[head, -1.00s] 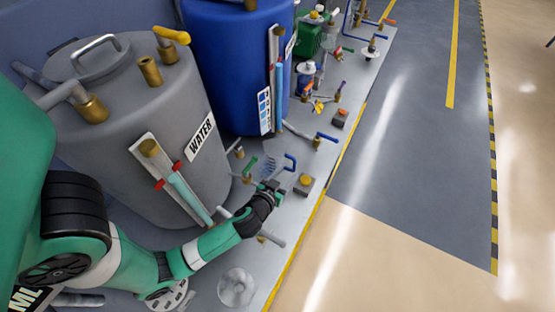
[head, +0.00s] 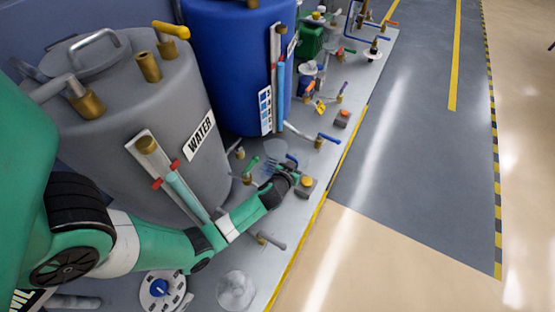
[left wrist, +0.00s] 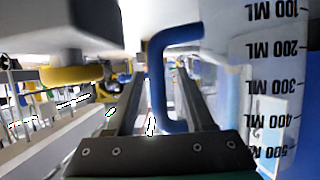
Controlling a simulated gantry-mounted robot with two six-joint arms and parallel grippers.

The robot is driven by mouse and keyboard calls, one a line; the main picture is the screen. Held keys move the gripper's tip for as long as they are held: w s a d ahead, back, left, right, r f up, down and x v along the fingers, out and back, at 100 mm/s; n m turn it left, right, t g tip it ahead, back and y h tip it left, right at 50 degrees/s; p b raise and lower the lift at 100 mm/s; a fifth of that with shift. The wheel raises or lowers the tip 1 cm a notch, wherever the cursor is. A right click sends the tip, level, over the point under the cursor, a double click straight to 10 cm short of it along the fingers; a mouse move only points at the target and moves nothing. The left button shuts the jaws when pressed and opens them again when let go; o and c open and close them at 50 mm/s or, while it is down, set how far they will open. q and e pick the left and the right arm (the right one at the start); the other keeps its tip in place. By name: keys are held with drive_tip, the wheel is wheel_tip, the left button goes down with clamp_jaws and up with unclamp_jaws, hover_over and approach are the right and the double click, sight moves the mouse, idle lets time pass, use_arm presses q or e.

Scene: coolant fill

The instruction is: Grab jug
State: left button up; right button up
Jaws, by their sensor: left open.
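The jug is clear with black ML marks and a blue handle. In the left wrist view its marked wall (left wrist: 262,60) fills the right side, and the blue handle (left wrist: 175,38) stands between my open fingers. In the head view the clear jug (head: 274,150) is small and partly hidden by my left gripper (head: 289,174), beside the grey water tank. In the left wrist view the gripper (left wrist: 160,85) has a finger on each side of the handle. I cannot tell whether either finger touches it. My right gripper is not in view.
The grey water tank (head: 160,110) and a blue tank (head: 235,60) stand along the bench (head: 350,95). A yellow button box (head: 306,184) is right of my gripper. Pipes and valves stick out nearby. A clear round item (head: 236,288) is near the front. The floor at right is free.

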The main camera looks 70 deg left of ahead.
use_arm(q)
clamp_jaws()
drive_tip(key=shift+r, duration=0.15)
wheel_tip(320, 180, up, 10)
drive_tip(key=p, duration=0.4)
